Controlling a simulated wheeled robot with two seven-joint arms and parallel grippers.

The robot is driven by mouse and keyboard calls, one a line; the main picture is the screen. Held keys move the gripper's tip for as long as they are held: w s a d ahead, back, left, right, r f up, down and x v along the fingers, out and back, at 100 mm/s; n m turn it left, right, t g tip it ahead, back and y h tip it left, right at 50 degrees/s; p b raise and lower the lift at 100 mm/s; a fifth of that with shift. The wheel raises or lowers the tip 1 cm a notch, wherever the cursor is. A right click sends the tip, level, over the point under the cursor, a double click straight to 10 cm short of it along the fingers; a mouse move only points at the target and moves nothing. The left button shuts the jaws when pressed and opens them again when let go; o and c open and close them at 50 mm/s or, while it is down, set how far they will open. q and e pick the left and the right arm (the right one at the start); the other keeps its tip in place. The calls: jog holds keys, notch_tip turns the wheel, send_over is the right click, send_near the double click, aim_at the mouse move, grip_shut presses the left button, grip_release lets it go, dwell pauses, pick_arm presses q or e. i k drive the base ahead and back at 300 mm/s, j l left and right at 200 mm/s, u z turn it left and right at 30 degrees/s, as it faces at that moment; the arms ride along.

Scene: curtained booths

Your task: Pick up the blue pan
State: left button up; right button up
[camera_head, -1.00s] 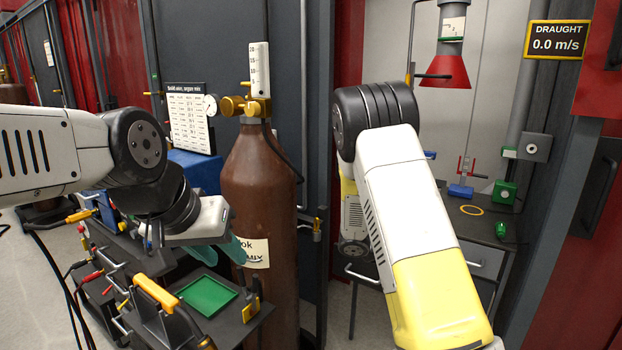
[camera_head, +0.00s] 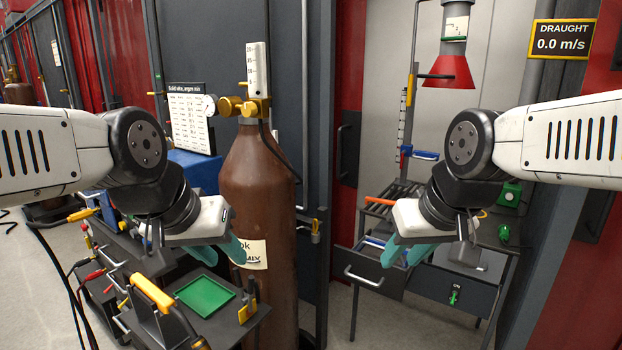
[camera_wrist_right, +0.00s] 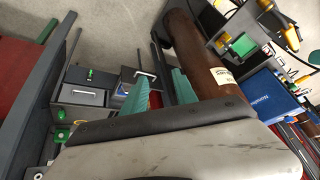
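A small blue flat piece (camera_head: 426,155) sits on the upright stand with a scale in the booth at right. It may be the blue pan, but it is too small to be sure. Another blue item (camera_head: 376,242) lies in the pulled-out drawer (camera_head: 372,272) below; its shape is unclear. My right gripper (camera_head: 407,255) is in front of the bench, right of that drawer, with its teal fingers apart and nothing between them. Its fingers also show in the right wrist view (camera_wrist_right: 168,88). My left gripper (camera_head: 221,251) is open and empty beside the brown gas cylinder.
The brown gas cylinder (camera_head: 258,190) stands between my grippers. A cart with a green tray (camera_head: 205,296) and a yellow handle (camera_head: 152,292) is at lower left. A red hood (camera_head: 448,72) hangs above the bench. Clear floor shows below the drawer.

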aim_at(375, 249)
jog(key=i+z, duration=0.45)
jog(key=z, duration=0.2)
jog(key=i+l+u, duration=0.35)
jog(key=l, duration=0.25)
jog(key=i+l+u, duration=0.35)
jog(key=l, duration=0.3)
